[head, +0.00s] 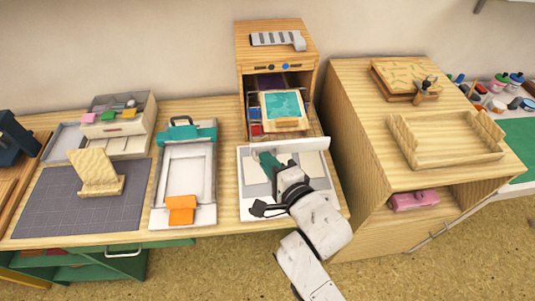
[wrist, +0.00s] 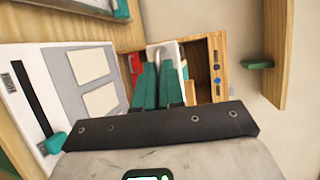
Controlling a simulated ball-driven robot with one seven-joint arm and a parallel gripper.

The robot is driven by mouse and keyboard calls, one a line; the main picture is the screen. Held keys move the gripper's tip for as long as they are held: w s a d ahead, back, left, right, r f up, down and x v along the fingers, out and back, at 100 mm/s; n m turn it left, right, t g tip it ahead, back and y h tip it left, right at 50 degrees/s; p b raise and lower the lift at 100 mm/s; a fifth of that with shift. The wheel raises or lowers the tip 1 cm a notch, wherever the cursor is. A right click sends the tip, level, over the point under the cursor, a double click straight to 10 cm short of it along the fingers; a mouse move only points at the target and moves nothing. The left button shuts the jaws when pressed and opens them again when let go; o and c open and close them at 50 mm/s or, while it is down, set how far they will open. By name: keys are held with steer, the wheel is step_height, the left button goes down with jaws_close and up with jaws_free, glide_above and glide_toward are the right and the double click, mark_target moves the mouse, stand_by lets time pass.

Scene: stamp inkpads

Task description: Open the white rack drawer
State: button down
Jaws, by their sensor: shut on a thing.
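The white rack drawer (head: 305,147) shows its white front panel low at the front of the wooden rack (head: 244,85) in the head view. The panel stands forward of the rack, so the drawer looks at least partly out. My gripper (head: 268,161) has its green fingers at this panel, on its near side. In the wrist view the fingers (wrist: 162,72) are closed together against the white front (wrist: 160,50), with a grey handle piece at their tips. They are shut on the drawer's handle, though the exact grip is partly hidden by the fingers.
A wooden block with a teal pad (head: 283,105) sits in the rack's opening. A white board with cream pads (head: 311,165) lies below my gripper. A white tray with a teal clip (head: 188,165) stands left. A wooden cabinet (head: 350,130) stands close on the right.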

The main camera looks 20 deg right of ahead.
steer(key=shift+s, duration=0.1)
steer(key=c, duration=1.3)
jaws_free()
steer(key=shift+o, duration=0.2)
steer(key=b+v, duration=0.1)
steer(key=v, duration=0.9)
steer(key=shift+s+b, duration=0.3)
steer(key=shift+s, duration=0.05)
steer(key=shift+r, duration=0.1)
